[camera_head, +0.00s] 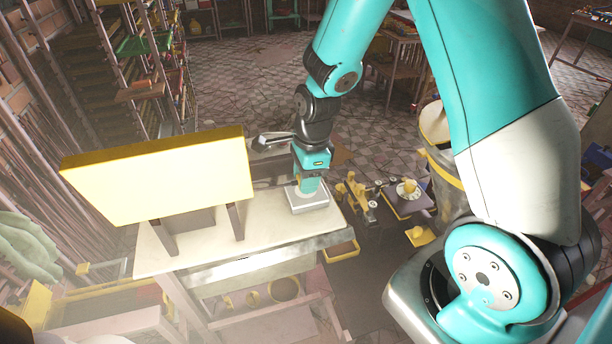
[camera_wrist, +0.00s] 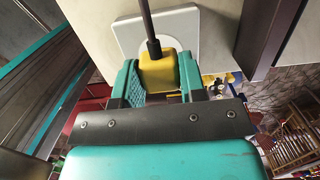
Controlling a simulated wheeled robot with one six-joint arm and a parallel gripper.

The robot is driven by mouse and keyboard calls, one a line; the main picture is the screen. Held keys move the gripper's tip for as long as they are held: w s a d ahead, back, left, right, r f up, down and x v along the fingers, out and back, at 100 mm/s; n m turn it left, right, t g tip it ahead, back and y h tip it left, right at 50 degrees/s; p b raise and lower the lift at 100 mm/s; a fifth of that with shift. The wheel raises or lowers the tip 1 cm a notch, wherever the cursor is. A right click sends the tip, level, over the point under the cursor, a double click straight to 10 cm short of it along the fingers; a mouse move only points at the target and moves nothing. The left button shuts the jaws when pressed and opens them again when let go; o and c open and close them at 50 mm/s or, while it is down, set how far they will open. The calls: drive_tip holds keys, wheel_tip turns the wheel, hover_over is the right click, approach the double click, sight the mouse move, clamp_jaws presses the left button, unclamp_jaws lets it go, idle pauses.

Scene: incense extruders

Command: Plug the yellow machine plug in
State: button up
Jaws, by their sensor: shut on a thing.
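The yellow plug (camera_wrist: 158,71) sits between the teal fingers of my gripper (camera_wrist: 158,82) in the wrist view, with a black cable (camera_wrist: 147,20) running up from it. My gripper is shut on the plug. A white socket plate (camera_wrist: 187,38) with rounded corners lies right behind the plug; I cannot tell whether the plug is in it. In the head view my gripper (camera_head: 309,184) points down at a pale square socket box (camera_head: 308,203) on the right end of the table. The plug is hidden there.
A big yellow panel (camera_head: 160,185) stands on two dark legs on the pale table (camera_head: 270,232), left of my gripper. Yellow machine parts (camera_head: 358,195) are right of the table. A dark cylinder with a yellow band (camera_head: 447,168) stands farther right.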

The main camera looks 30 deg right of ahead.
drive_tip(key=shift+f+b, duration=0.4)
drive_tip(key=shift+f, duration=0.2)
drive_tip(key=o, duration=1)
drive_tip(key=shift+c, duration=0.2)
wheel_tip(320, 180, up, 17)
drive_tip(key=d+b, duration=0.2)
drive_tip(key=b, duration=0.1)
drive_tip(key=shift+s+r, duration=0.2)
drive_tip(key=shift+s, duration=0.1)
drive_tip(key=s+a+f+n+y+b, duration=0.1)
drive_tip(key=s+a+f+n+b, duration=0.2)
drive_tip(key=s+a+n, duration=0.4)
drive_tip(key=s+a+f+n+y+b, duration=0.1)
drive_tip(key=s+a+f+n+b, duration=0.2)
drive_tip(key=s+a+n, duration=0.5)
drive_tip(key=s+n, duration=0.3)
drive_tip(key=n, duration=1)
drive_tip(key=shift+s+y, duration=0.4)
